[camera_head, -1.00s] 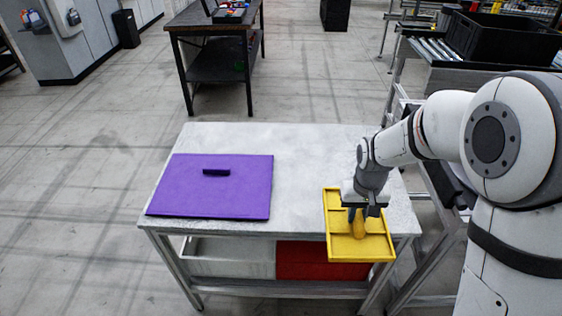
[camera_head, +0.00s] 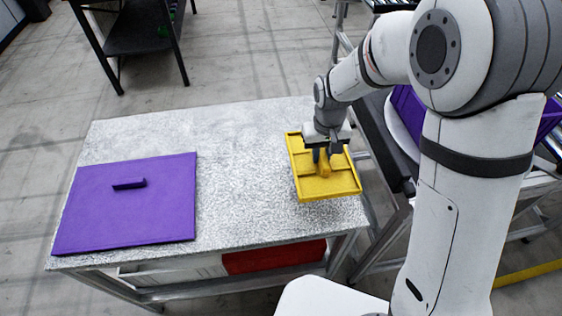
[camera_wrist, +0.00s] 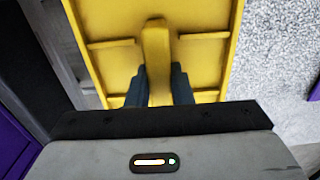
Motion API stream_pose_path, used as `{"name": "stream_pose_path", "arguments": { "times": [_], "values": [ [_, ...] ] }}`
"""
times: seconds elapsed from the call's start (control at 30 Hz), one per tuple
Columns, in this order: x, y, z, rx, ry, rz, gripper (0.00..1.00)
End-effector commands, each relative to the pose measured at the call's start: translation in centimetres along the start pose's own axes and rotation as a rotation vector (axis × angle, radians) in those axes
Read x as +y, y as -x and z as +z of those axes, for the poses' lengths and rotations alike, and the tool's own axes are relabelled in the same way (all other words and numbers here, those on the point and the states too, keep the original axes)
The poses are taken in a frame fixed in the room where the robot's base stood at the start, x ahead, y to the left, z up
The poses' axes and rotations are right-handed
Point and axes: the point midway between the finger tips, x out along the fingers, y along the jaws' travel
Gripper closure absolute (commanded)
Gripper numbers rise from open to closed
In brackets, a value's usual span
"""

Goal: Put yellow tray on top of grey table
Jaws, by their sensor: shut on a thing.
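The yellow tray (camera_head: 340,187) is a shallow rectangle with low walls, inner ribs and a raised middle handle. It is at the right end of the grey table (camera_head: 240,180), over or on its top; I cannot tell whether it touches. My gripper (camera_head: 322,160) is above the tray and shut on its handle. In the wrist view the two dark fingertips (camera_wrist: 160,88) sit on either side of the handle of the yellow tray (camera_wrist: 110,65). The speckled grey tabletop (camera_wrist: 280,55) shows to the right of the tray there.
A purple board (camera_head: 130,205) with a small bar handle lies on the left part of the table. A red bin (camera_head: 275,257) is on the shelf below. The tabletop between board and tray is clear. A conveyor frame (camera_head: 390,140) stands close at the right.

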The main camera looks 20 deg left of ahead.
Motion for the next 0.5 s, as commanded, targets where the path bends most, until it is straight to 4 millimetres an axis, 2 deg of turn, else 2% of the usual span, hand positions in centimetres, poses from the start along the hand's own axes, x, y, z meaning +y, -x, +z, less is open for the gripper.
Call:
{"name": "stream_pose_path", "arguments": {
  "times": [0.2,0.5],
  "values": [
    [-0.3,-3.6,0.1,-0.006,0.006,0.0,1.0],
    [-0.4,-7.1,0.1,-0.005,0.009,0.0,1.0]
  ]
}}
